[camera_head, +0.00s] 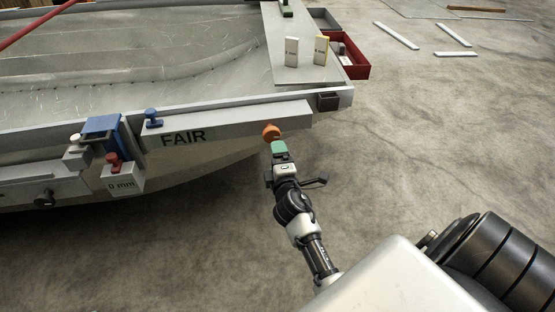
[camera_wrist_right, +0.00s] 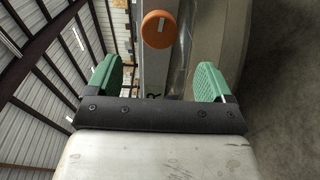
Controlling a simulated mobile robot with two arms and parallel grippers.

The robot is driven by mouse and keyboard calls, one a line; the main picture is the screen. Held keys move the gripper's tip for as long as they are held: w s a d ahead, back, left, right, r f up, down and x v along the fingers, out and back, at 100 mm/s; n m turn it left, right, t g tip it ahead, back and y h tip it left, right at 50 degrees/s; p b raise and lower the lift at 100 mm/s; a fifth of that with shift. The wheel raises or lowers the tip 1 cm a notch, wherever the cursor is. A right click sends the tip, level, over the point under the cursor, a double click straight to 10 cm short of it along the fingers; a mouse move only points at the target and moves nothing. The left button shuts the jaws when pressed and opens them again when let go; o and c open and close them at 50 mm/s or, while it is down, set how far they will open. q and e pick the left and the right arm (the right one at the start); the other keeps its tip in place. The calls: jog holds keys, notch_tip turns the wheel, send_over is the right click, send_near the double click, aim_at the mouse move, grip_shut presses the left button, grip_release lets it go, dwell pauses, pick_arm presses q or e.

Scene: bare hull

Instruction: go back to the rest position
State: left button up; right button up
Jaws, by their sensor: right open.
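My right gripper (camera_head: 278,150) is at the front edge of the hull bench, just below an orange knob (camera_head: 271,131) on the end of the grey bar marked FAIR (camera_head: 235,119). In the right wrist view the green-padded jaws (camera_wrist_right: 163,80) stand wide apart with nothing between them. The orange knob (camera_wrist_right: 159,29) shows beyond the fingertips, apart from both jaws. My left gripper is not in view.
A blue clamp (camera_head: 103,127) with a white block marked 0 mm (camera_head: 122,182) sits on the left of the edge. Red (camera_head: 357,67) and grey (camera_head: 324,18) bins stand at the hull's right end. White strips (camera_head: 397,36) lie on the floor.

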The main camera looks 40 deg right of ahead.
jog(key=shift+s, duration=0.1)
